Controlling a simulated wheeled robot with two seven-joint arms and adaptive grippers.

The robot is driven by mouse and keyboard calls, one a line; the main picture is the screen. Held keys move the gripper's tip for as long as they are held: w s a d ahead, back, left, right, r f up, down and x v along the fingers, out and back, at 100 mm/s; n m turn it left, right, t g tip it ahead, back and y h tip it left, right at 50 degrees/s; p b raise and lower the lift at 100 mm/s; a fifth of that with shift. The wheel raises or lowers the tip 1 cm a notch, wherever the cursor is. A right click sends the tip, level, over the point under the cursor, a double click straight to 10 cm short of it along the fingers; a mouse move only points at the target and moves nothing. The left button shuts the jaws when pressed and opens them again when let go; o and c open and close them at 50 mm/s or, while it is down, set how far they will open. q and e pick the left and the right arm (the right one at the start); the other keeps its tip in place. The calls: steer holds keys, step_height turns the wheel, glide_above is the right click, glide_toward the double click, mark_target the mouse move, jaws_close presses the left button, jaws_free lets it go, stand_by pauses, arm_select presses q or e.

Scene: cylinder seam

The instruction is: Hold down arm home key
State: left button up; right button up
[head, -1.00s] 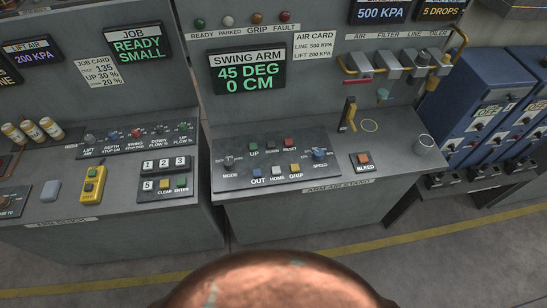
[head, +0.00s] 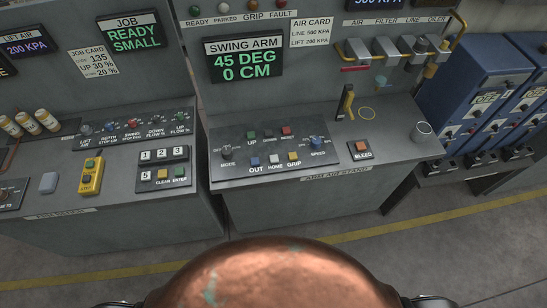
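The home key (head: 274,158) is a small pale button above the label HOME on the arm air stand's control panel (head: 325,162). It sits in the front row between the blue OUT button (head: 255,161) and the yellow GRIP button (head: 293,156). Nothing covers it. The swing arm display (head: 243,60) reads 45 DEG and 0 CM. Neither gripper can be made out. Only small dark parts show at the bottom edge, far from the panel.
Behind HOME are the green UP (head: 251,135) and red RESET (head: 287,132) buttons. A SPEED knob (head: 317,140) and a red BLEED button (head: 361,147) lie to the right. A keypad console (head: 157,172) stands left.

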jaws_close()
stand_by(1.5)
